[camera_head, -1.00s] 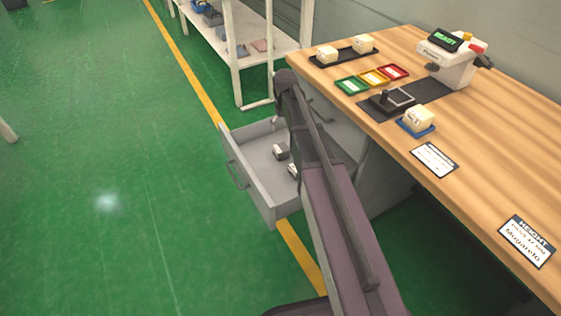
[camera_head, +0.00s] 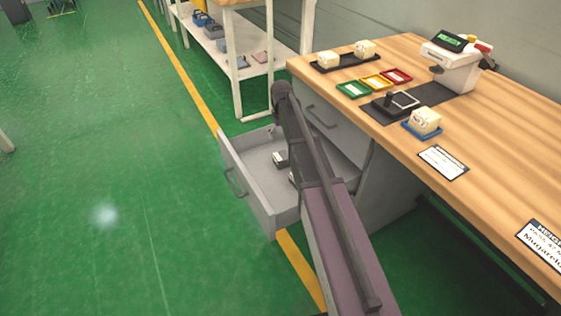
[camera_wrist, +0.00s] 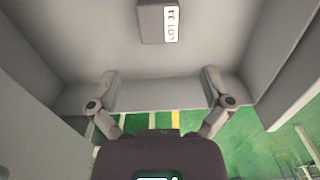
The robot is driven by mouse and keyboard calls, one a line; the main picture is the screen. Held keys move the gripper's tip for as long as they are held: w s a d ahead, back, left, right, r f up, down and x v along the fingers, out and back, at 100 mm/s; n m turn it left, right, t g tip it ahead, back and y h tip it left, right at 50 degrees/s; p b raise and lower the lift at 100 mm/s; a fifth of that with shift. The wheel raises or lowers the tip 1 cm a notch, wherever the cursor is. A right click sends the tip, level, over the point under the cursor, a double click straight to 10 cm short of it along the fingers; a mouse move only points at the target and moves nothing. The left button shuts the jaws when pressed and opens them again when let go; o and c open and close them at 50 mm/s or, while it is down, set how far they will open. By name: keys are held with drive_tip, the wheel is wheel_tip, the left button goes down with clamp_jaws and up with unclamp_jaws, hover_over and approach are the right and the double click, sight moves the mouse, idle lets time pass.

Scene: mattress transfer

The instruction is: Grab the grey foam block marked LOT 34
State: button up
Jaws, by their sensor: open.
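The grey foam block marked LOT 34 (camera_wrist: 152,23) lies on the floor of a grey drawer, at the top middle of the wrist view, with its white label facing up. My gripper (camera_wrist: 160,75) is open and empty, its two fingers spread wide, and the block lies beyond the fingertips, apart from them. In the head view the open drawer (camera_head: 246,186) holds two small dark blocks with white labels, one (camera_head: 280,159) in plain sight and one partly hidden behind my arm. Their marks are too small to read there. My gripper is hidden in the head view.
The drawer's walls rise around the block. A wooden workbench (camera_head: 480,190) stands right of the drawer, with trays, cream blocks and a white device (camera_head: 455,65) on it. A white shelf (camera_head: 238,70) stands behind. Green floor on the left is clear.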

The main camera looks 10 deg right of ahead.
sight(282, 155)
drive_tip(key=shift+f+b, duration=4.1)
drive_tip(key=shift+f, duration=0.15)
drive_tip(key=shift+d+f+b, duration=0.1)
drive_tip(key=shift+f+b, duration=2.5)
drive_tip(key=c, duration=0.8)
